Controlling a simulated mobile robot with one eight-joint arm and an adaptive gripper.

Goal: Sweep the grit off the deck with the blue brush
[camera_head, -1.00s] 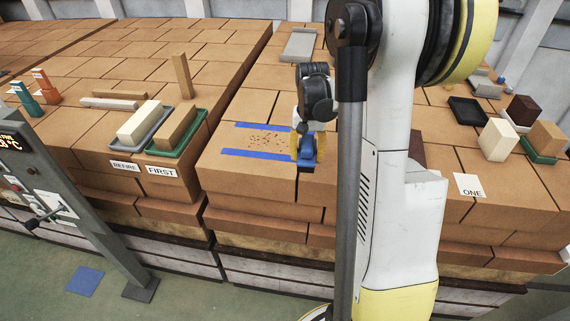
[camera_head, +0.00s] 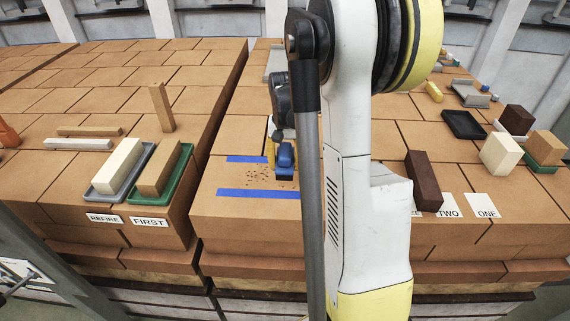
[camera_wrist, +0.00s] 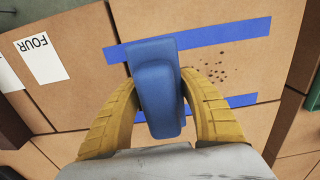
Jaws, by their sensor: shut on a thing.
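The blue brush (camera_wrist: 156,88) is held between the two yellow fingers of my gripper (camera_wrist: 160,105), which is shut on it. In the head view the brush (camera_head: 285,158) stands at the right end of the taped patch, its dark underside low at the deck; I cannot tell if it touches. The grit (camera_head: 262,174) is a scatter of dark specks on the tan brick deck (camera_head: 215,208), between two strips of blue tape (camera_head: 250,193). In the wrist view the grit (camera_wrist: 220,72) lies to the right of the brush. My arm hides the deck right of the brush.
Left of the deck, past a gap, a cream brick and a tan brick lie on a grey tray (camera_head: 93,196) and a green tray (camera_head: 135,199). A dark brown brick (camera_head: 423,180) and number cards (camera_head: 481,205) are right of my arm. A black tray (camera_head: 464,125) lies behind.

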